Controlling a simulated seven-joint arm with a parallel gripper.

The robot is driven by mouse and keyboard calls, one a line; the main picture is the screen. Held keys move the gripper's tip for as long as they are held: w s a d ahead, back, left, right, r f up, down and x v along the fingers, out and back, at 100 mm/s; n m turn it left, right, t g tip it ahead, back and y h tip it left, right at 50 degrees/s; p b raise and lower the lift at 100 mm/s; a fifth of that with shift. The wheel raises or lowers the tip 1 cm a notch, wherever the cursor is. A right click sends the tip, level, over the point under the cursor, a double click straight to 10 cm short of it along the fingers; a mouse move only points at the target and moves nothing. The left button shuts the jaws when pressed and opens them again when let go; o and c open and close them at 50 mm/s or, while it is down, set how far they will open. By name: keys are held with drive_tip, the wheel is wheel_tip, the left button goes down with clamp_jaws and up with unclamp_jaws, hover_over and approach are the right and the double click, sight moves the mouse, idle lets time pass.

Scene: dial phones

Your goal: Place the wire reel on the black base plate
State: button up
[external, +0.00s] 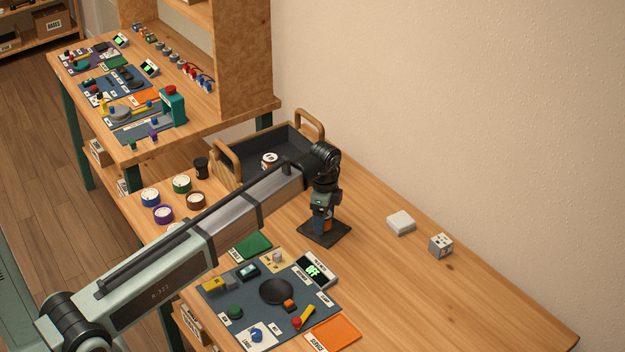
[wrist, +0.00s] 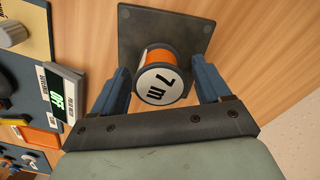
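The wire reel (wrist: 162,80) has orange wire and a white end face marked "7 m", which faces the wrist camera. It appears to stand upright on the black base plate (wrist: 135,25), near the plate's edge in the wrist view. In the external view the plate (external: 312,233) lies flat on the bench, with the reel's orange (external: 327,226) just showing at my gripper. My gripper (wrist: 160,68) points down, its two blue fingers on either side of the reel. The fingers look apart from it, with a small gap at the left. The reel's underside is hidden.
Left of the plate lies a blue-grey mat (external: 222,290) with phone parts and a display (external: 315,269). Behind is a dark tray (external: 238,150) with wooden handles. Several other reels (external: 163,214) stand left. A white block (external: 401,223) and a cube (external: 440,245) are right.

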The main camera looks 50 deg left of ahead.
drive_tip(key=shift+r, duration=0.2)
wheel_tip(320, 180, up, 12)
idle(0.7)
